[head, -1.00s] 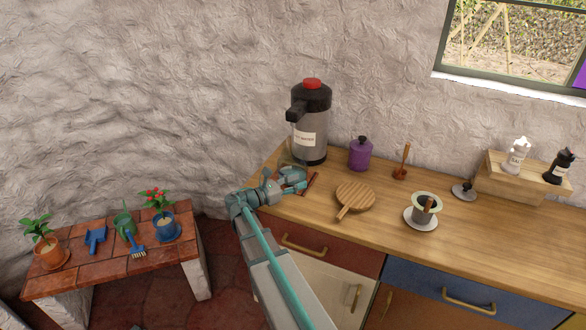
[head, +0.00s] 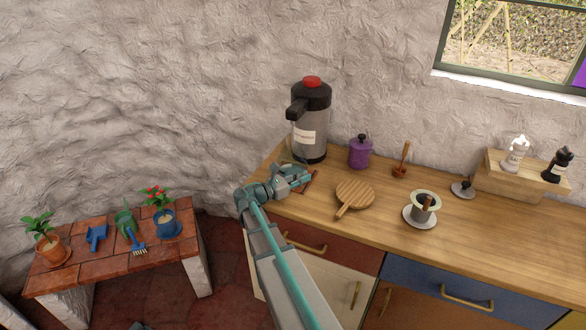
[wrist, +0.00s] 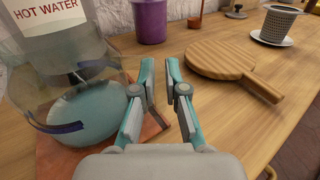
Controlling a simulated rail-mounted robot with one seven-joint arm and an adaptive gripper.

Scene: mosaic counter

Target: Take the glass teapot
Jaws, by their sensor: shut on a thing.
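The glass teapot shows in the wrist view (wrist: 70,85) as a large see-through body at the left, with a teal round area low in it. In the head view it is hard to make out, partly behind my gripper (head: 303,176). My gripper (wrist: 160,72) is at the teapot's right side, its fingers nearly together with a narrow gap. It is shut on the teapot; the gripped part, likely the handle, is hard to see. The teapot is over a reddish-brown tile (wrist: 152,128); I cannot tell whether it touches it.
A hot water dispenser (head: 312,125) stands close behind the teapot. A purple canister (head: 360,153) and a round wooden board (head: 355,194) are to the right. Further right are a cup on a saucer (head: 410,220) and a shaker stand (head: 500,185). The front right counter is clear.

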